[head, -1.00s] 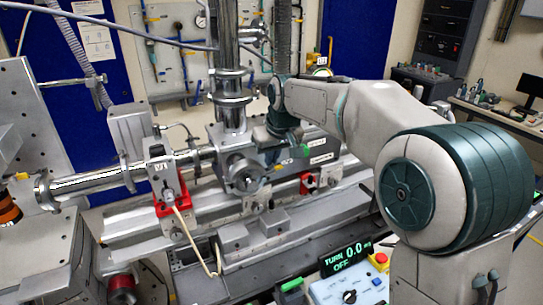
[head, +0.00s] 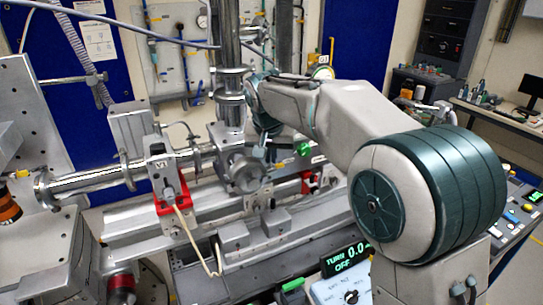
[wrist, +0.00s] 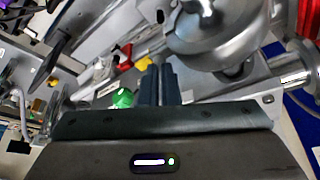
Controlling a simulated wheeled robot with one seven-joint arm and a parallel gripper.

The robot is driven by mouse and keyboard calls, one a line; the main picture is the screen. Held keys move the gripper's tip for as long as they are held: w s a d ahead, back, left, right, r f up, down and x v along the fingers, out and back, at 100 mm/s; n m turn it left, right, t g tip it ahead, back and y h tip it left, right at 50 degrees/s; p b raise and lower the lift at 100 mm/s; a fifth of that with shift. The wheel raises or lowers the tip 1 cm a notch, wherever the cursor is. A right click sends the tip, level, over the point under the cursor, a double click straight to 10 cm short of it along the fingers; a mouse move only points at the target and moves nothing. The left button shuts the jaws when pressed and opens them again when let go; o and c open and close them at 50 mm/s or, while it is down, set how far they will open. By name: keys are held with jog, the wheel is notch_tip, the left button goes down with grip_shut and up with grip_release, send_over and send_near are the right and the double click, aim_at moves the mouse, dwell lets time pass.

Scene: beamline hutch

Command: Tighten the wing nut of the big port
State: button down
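The big port appears to be the round steel flanged body (head: 242,168) in the middle of the head view. It is large in the wrist view (wrist: 215,30), ahead and right of my fingers. I cannot tell whether the fingertips touch anything.
A green knob (head: 303,149) is close to the right of my wrist, also in the wrist view (wrist: 122,98). A rail (head: 215,205) runs below.

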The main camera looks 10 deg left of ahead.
jog(key=m, duration=0.1)
jog(key=m+h, duration=0.1)
jog(key=m, duration=0.2)
jog(key=shift+a+m+h, duration=0.3)
jog(key=shift+h, duration=0.1)
jog(key=m+p, duration=0.1)
jog(key=m, duration=0.1)
jog(key=m+g+h+p, duration=0.1)
jog(key=m, duration=0.1)
jog(key=shift+w+a+r+m+h, duration=0.15)
jog(key=shift+m+h, duration=0.15)
jog(key=m+p, duration=0.1)
jog(key=m, duration=0.1)
jog(key=m+g+h+p, duration=0.1)
jog(key=m, duration=0.1)
jog(key=shift+w+a+m+g, duration=0.1)
jog(key=shift+w+m+g, duration=0.05)
jog(key=shift+m+g, duration=0.15)
jog(key=shift+w+m+g, duration=0.2)
jog(key=shift+m+g, duration=0.6)
jog(key=shift+m, duration=1.4)
jog(key=c, duration=1.9)
grip_release()
